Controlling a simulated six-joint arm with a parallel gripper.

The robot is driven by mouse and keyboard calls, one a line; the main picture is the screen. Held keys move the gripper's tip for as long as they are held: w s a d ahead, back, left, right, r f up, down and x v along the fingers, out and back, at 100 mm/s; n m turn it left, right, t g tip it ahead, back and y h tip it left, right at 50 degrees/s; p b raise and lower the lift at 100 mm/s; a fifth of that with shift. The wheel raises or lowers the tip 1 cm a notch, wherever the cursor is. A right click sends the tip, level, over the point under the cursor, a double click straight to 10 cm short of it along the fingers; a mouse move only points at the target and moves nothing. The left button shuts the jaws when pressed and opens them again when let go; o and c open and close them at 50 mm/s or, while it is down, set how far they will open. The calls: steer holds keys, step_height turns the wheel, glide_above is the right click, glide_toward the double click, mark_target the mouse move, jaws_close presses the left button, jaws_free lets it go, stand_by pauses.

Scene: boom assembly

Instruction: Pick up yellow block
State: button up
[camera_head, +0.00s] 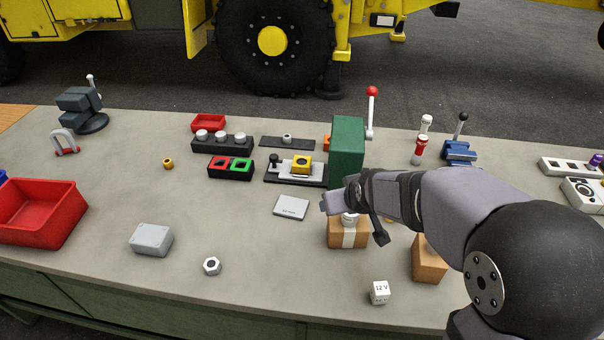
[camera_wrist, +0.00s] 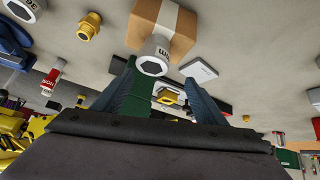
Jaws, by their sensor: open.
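The yellow block (camera_head: 302,163) has a dark round mark on its top and sits on a black and white fixture (camera_head: 280,172) left of the green box-shaped unit (camera_head: 347,150). In the wrist view the yellow block (camera_wrist: 167,97) appears small, framed between the fingers. My gripper (camera_head: 352,212) is at the front right of the block, clearly apart from it, over a taped cardboard box (camera_head: 347,238). In the wrist view the jaws (camera_wrist: 163,75) are open, with nothing gripped. A white hex-ended part (camera_wrist: 155,58) shows close to the fingertips, on the cardboard box side.
The green unit has a red-knobbed lever (camera_head: 371,110). A grey plate (camera_head: 291,207) lies in front of the fixture. A red and green socket block (camera_head: 231,168) stands left of it. Another box (camera_head: 429,262) and a white cube (camera_head: 380,292) are at front right.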

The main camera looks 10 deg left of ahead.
steer(key=w+a+n+t+y, duration=0.1)
steer(key=w+a+t, duration=0.1)
steer(key=w+a, duration=0.35)
steer(key=m+t+h+b, duration=0.1)
steer(key=m+t+h, duration=0.1)
steer(key=m+t, duration=0.3)
glide_toward(303, 158)
steer(key=shift+s+a+r, duration=0.5)
steer(key=shift+s+a, duration=0.05)
steer(key=shift+w+d+f+m+h, duration=0.1)
steer(key=shift+d+f+m+h, duration=0.2)
steer(key=shift+d+f+h, duration=0.15)
steer(key=shift+a+p+x, duration=0.15)
steer(key=shift+p+x, duration=0.25)
steer(key=shift+x, duration=1.4)
steer(key=shift+a+p+x, duration=0.1)
steer(key=shift+p+x, duration=0.3)
steer(key=shift+x, duration=1.4)
steer(key=c, duration=1.3)
